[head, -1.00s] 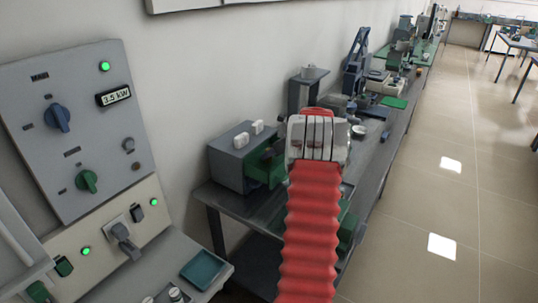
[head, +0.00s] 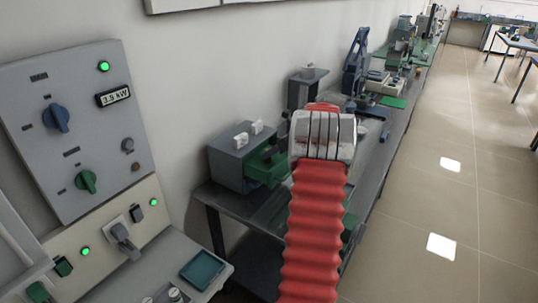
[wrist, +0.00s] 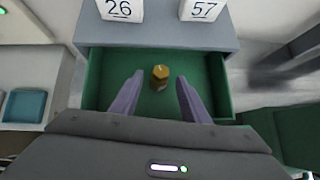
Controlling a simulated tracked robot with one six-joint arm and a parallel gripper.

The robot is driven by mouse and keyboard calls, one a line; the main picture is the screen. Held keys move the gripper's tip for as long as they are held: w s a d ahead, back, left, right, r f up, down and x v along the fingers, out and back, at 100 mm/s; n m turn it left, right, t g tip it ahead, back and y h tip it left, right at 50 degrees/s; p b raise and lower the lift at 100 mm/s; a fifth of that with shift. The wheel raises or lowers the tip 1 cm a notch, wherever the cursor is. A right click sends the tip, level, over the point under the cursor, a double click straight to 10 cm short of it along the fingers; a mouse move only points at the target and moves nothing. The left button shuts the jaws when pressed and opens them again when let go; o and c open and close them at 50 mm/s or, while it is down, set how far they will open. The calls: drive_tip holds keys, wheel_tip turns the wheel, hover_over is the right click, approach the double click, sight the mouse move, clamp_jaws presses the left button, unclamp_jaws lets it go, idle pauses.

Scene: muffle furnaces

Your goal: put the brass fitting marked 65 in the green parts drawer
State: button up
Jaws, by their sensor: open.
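The green parts drawer (wrist: 100,82) stands open under its grey cabinet, and the drawer also shows in the head view (head: 269,173). A brass fitting (wrist: 160,73) sits on the drawer floor near the middle in the wrist view. A mark on it is too small to read. My gripper (wrist: 160,82) is open, with one purple-grey finger on each side of the fitting and a gap on both sides. Nothing is held. In the head view my red-sleeved arm hides the fingers, and the fitting cannot be made out.
The grey cabinet (head: 230,163) carries two white number cards, 26 (wrist: 121,9) and 57 (wrist: 200,9). It stands on a dark bench (head: 213,193) against the wall. A control panel (head: 75,125) and a teal tray (head: 203,268) are at left. Equipment crowds the bench beyond my arm.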

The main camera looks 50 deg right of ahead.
drive_tip(key=v, duration=0.9)
idle(0.5)
drive_tip(key=w+a+r+n+g+y, duration=0.1)
drive_tip(key=a+r+n, duration=0.3)
drive_tip(key=a, duration=0.8)
drive_tip(key=w+a+r+n+g, duration=0.1)
drive_tip(key=w+a+r+n, duration=0.1)
drive_tip(key=a+n, duration=0.7)
drive_tip(key=w+a+r+n+g+y, duration=0.1)
drive_tip(key=a+r+n, duration=0.2)
drive_tip(key=a, duration=1.1)
drive_tip(key=s+a+n, duration=0.4)
drive_tip(key=a+n, duration=0.1)
drive_tip(key=a, duration=0.3)
drive_tip(key=s+a+n, duration=0.4)
drive_tip(key=a+n, duration=0.1)
drive_tip(key=a, duration=0.3)
drive_tip(key=s+a+f+n+h, duration=0.1)
drive_tip(key=s+a+f+n, duration=0.2)
drive_tip(key=s+a+n, duration=0.5)
drive_tip(key=s+n, duration=0.2)
drive_tip(key=s, duration=0.1)
drive_tip(key=shift+f+h, duration=0.25)
drive_tip(key=shift+h, duration=0.05)
drive_tip(key=shift+c, duration=0.4)
